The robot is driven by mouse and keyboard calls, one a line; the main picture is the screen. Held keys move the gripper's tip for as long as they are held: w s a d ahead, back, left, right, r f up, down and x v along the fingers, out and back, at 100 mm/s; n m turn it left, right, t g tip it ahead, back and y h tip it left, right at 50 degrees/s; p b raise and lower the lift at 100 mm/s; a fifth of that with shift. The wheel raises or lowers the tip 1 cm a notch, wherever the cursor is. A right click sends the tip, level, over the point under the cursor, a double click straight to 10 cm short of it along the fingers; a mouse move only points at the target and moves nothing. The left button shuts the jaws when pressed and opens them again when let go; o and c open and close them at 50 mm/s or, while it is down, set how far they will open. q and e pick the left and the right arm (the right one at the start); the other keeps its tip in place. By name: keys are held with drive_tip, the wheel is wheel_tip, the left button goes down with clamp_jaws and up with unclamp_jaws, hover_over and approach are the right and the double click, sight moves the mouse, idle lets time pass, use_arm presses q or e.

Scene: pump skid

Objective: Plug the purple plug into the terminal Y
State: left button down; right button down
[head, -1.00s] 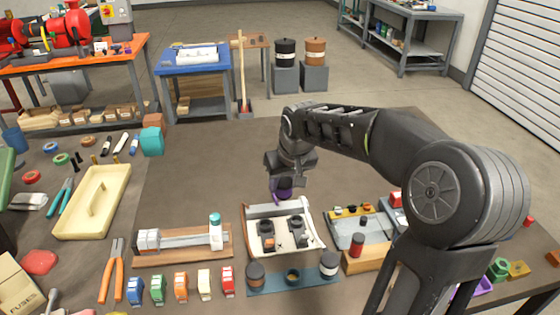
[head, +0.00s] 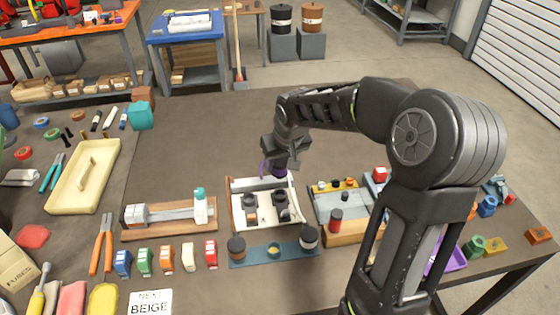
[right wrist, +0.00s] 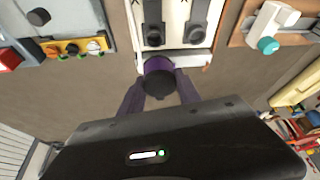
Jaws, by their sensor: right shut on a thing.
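My right gripper (right wrist: 158,92) is shut on the purple plug (right wrist: 158,64), which has a dark round end, seen in the right wrist view. In the head view, the gripper (head: 279,160) holds the plug (head: 278,171) at the back edge of a white terminal box (head: 236,207). The box has two black terminals side by side, a left one (head: 250,201) and a right one (head: 282,200). Their letters are too small to read surely. The plug appears apart from both terminals. My left gripper is out of view.
A wooden-based fixture (head: 165,230) stands left of the box, and a grey panel with knobs (head: 335,205) stands right. A blue strip with round pots (head: 272,253) lies in front. The table behind the box is clear.

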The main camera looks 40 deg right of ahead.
sight(283, 177)
drive_tip(key=shift+f+b, duration=1.7)
drive_tip(key=shift+f, duration=1)
drive_tip(key=shift+r, duration=0.1)
drive_tip(key=shift+f+b, duration=1.75)
drive_tip(key=shift+b, duration=0.1)
drive_tip(key=c, duration=0.8)
unclamp_jaws()
drive_tip(key=shift+o, duration=0.2)
drive_tip(key=v, duration=0.8)
